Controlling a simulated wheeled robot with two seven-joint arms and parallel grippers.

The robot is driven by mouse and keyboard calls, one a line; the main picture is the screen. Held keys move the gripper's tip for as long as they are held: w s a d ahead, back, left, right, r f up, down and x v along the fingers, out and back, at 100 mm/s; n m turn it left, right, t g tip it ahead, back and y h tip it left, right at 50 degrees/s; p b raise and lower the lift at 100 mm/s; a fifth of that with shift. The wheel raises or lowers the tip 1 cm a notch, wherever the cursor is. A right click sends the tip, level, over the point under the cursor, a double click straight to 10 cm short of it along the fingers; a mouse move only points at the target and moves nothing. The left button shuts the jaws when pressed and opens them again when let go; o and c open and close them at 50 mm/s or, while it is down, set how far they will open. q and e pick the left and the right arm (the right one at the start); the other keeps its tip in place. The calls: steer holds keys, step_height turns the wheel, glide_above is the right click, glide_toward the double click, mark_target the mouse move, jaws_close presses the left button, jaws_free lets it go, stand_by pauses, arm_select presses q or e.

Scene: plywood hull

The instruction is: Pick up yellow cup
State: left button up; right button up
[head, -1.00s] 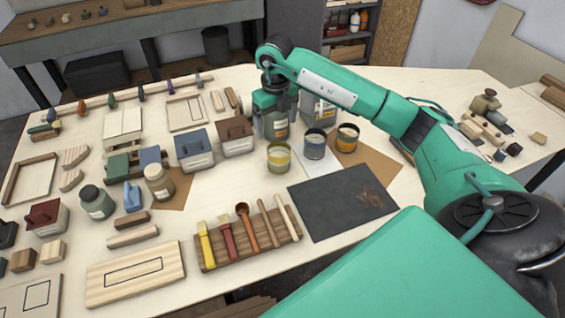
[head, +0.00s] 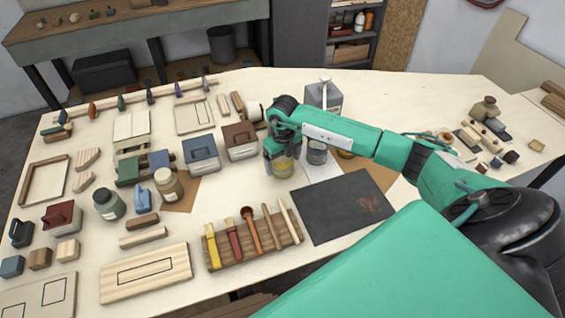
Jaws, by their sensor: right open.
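The yellow cup (head: 283,169) stands on the pale worktable, partly hidden by my right gripper. My right gripper (head: 281,160) points down at the cup from above, open, with its fingers appearing on either side of the cup. I cannot tell whether they touch it. My left gripper is not in view.
A grey-blue cup (head: 317,156) stands just right of the yellow one, and an orange cup (head: 346,154) is mostly hidden behind my right arm. A grey can (head: 324,96) stands behind. A brush rack (head: 222,261) and dark mat (head: 341,216) lie in front. Boxes stand left.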

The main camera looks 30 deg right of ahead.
steer(key=shift+f, duration=0.5)
steer(key=c, duration=1.1)
steer(key=shift+r, duration=0.15)
